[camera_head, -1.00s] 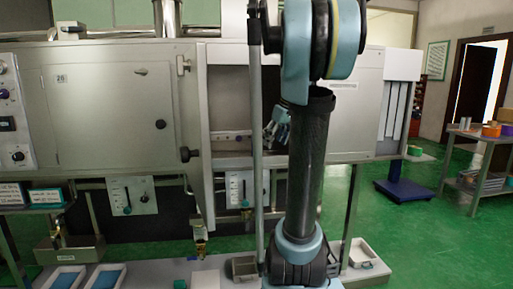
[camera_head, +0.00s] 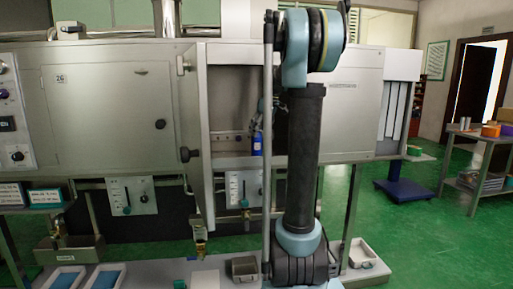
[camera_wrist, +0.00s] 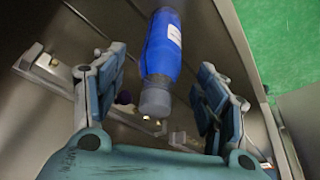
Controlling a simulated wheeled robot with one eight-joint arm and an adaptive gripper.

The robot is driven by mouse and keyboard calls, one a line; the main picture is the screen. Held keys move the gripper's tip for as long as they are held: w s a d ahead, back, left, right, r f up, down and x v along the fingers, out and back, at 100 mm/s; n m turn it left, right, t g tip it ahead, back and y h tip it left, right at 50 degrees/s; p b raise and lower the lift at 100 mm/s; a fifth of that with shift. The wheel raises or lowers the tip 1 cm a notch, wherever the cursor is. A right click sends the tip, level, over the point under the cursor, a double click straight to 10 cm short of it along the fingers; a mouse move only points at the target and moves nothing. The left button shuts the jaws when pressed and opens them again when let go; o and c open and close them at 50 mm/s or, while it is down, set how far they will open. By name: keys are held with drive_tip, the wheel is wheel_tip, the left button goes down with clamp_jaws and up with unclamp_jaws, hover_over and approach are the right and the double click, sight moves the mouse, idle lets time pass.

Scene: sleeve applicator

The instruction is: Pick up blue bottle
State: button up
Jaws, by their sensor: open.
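The blue bottle (camera_wrist: 162,50) has a grey cap and a pale label. In the wrist view it lies between the two open fingers of my gripper (camera_wrist: 155,95), with visible gaps on both sides. In the head view the bottle (camera_head: 257,144) shows upright as a small blue shape in the open bay of the machine, just left of my arm.
The steel machine (camera_head: 110,110) with its closed door stands left of the bay, and a panel (camera_head: 355,105) stands right. A metal rail (camera_wrist: 58,80) runs behind the bottle. A cart (camera_head: 475,150) stands far right.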

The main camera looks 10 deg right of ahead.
sight(256, 142)
drive_tip(key=shift+w+a, duration=0.25)
drive_tip(key=shift+w, duration=0.1)
drive_tip(key=x, duration=0.5)
drive_tip(key=shift+w+a, duration=0.3)
drive_tip(key=shift+w, duration=0.1)
drive_tip(key=c, duration=1.4)
drive_tip(key=shift+o, duration=0.2)
